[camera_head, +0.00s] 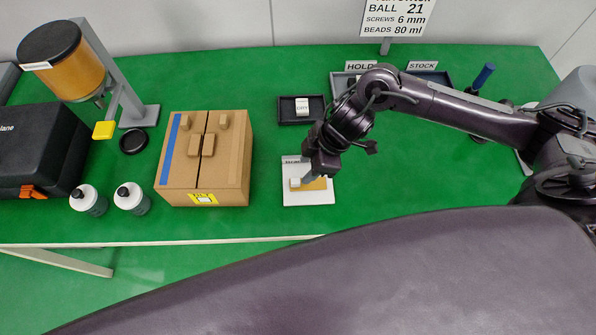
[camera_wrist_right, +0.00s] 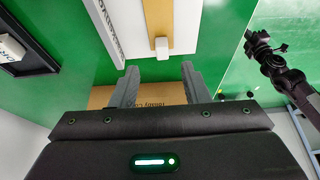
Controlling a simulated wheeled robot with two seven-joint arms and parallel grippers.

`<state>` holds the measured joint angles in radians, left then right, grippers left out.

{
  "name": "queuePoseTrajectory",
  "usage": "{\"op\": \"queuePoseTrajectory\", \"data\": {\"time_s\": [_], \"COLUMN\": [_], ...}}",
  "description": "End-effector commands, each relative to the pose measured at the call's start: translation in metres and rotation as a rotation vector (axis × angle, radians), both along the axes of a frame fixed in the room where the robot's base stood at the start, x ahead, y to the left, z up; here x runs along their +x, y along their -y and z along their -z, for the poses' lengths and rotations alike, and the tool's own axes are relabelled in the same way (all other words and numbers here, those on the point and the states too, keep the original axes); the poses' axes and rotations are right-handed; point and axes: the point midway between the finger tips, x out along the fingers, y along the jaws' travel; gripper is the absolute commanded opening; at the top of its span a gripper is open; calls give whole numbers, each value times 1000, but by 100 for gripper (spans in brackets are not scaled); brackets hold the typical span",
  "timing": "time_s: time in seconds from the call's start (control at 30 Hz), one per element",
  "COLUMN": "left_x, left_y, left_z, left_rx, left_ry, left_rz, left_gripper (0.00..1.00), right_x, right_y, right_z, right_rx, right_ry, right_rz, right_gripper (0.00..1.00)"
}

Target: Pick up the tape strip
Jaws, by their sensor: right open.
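The tape strip (camera_head: 318,184) is a short tan strip with a white block at its left end. It lies on a white card (camera_head: 298,200) on the green table. In the right wrist view, the strip (camera_wrist_right: 158,18) comes in from the top, its white end pointing toward my fingers. My right gripper (camera_head: 308,176) is open and low over the card, partly covering the strip. In the wrist view, the right gripper (camera_wrist_right: 159,80) has its fingers apart, with the strip's white end just beyond the gap. A dark arm part shows at the right of that view; its jaws are unclear.
A cardboard box (camera_head: 230,165) with blue tape stands left of the card. A small black tray (camera_head: 287,119) sits behind it. Two bottles (camera_head: 130,198), a dispenser stand (camera_head: 138,115) and a black case (camera_head: 35,150) are farther left. The front edge right of the box is clear.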

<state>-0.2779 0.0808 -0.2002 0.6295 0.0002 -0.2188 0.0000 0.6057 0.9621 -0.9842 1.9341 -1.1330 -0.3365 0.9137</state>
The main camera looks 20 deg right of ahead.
Motion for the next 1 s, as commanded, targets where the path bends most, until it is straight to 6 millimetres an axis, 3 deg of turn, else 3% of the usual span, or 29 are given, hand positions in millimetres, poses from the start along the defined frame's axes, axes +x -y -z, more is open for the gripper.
{"op": "queuePoseTrajectory", "data": {"time_s": [0.13,0.3,0.5,0.73,1.0], "left_x": [-27,-43,-32,-10,-21], "left_y": [-1,-2,-1,1,1], "left_z": [-1,-9,-10,-12,-11], "left_rx": [2,4,3,-1,0], "left_ry": [-38,-61,-45,-13,-29], "left_rz": [0,0,0,0,-1], "left_gripper": [0,0,0,0,0], "right_x": [1,4,7,7,8], "right_y": [-7,-16,-24,-24,-24], "right_z": [15,37,59,61,60], "right_rx": [0,0,0,0,0], "right_ry": [-2,-2,0,2,2], "right_rz": [0,0,0,-1,-1], "right_gripper": [42,42,42,42,8]}}
